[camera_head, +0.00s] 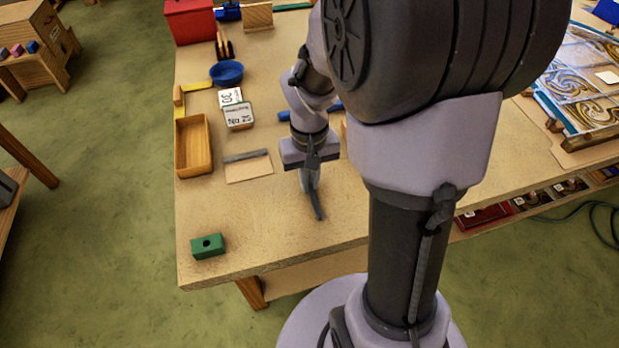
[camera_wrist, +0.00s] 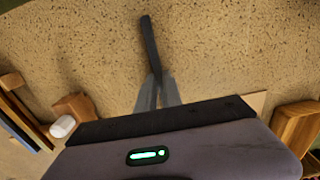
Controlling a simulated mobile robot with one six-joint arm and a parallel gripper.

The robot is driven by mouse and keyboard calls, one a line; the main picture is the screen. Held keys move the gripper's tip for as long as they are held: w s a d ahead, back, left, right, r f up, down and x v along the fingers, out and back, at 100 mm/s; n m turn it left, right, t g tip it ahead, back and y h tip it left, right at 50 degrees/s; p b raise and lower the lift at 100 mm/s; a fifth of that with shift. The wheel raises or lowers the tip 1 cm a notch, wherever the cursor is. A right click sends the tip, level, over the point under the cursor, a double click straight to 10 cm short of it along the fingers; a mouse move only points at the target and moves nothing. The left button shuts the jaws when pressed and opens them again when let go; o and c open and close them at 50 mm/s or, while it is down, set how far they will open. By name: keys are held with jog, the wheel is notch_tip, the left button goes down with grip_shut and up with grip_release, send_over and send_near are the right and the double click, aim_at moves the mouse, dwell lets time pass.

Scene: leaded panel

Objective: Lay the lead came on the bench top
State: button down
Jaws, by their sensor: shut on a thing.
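The lead came (camera_head: 317,206) is a short dark grey strip. My gripper (camera_head: 309,182) is shut on one end of it, over the front part of the bench top (camera_head: 270,215). In the wrist view the lead came (camera_wrist: 149,45) sticks out beyond my gripper's fingertips (camera_wrist: 158,82) across the speckled bench surface. I cannot tell whether it touches the bench. The end between the fingers is hidden.
A green block (camera_head: 208,246) with a hole stands at the front left corner. A grey bar (camera_head: 246,155) lies at a tan card (camera_head: 249,170). A wooden tray (camera_head: 180,146) is at the left edge. Bare bench lies around the came. A patterned glass panel (camera_head: 585,80) is right.

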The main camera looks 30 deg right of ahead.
jog(key=shift+f, duration=0.25)
dwell(0.3)
jog(key=c, duration=1.4)
grip_release()
jog(key=o, duration=0.8)
notch_tip(320, 180, up, 7)
jog(key=p, duration=0.6)
jog(key=shift+r, duration=0.1)
